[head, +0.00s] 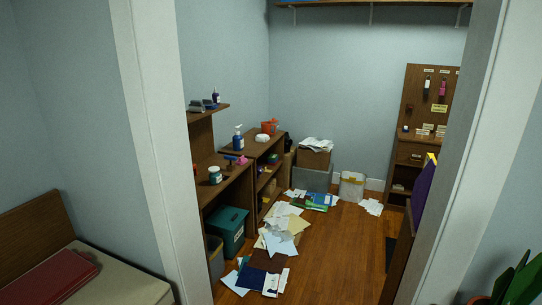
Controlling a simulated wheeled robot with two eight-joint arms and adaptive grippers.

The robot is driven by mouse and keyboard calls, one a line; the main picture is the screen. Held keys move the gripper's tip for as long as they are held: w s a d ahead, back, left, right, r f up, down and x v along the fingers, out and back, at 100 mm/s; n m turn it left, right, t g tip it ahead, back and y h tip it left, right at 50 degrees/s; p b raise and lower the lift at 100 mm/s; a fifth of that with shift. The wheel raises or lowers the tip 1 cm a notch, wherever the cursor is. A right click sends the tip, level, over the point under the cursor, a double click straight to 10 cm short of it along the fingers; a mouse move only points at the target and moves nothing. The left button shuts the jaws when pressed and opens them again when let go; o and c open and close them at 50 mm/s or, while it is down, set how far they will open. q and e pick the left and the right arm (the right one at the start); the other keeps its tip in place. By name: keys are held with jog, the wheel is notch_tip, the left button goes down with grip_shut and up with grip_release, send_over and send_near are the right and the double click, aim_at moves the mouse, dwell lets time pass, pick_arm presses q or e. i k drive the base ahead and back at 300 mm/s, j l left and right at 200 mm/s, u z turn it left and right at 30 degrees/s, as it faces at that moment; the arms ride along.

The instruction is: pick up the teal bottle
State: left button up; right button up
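No plainly teal bottle stands out at this size. A blue pump bottle (238,138) with a white top and label stands upright on the brown shelf unit beyond the doorway. A small teal jar-like container (215,175) with a pale label stands on the nearer, lower shelf top. A small dark blue bottle (215,96) stands on the high shelf at the left. I cannot tell which of these is the teal bottle. Neither of my grippers is in the head view.
A doorway with white frames (155,140) opens into the small room. Papers (280,225) and folders litter the floor beside the shelves. A teal bin (228,230) sits in the lower shelf. Boxes (313,178) stand at the back. The wooden floor (345,250) at centre right is clear.

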aim_at(215, 177)
jog(key=i, duration=1.6)
jog(key=i+l+u, duration=0.15)
jog(key=i+u, duration=0.3)
jog(key=i+l+u, duration=1.45)
jog(key=l, duration=0.2)
jog(key=i+l+u, duration=0.15)
jog(key=l+u, duration=0.3)
jog(key=l, duration=0.3)
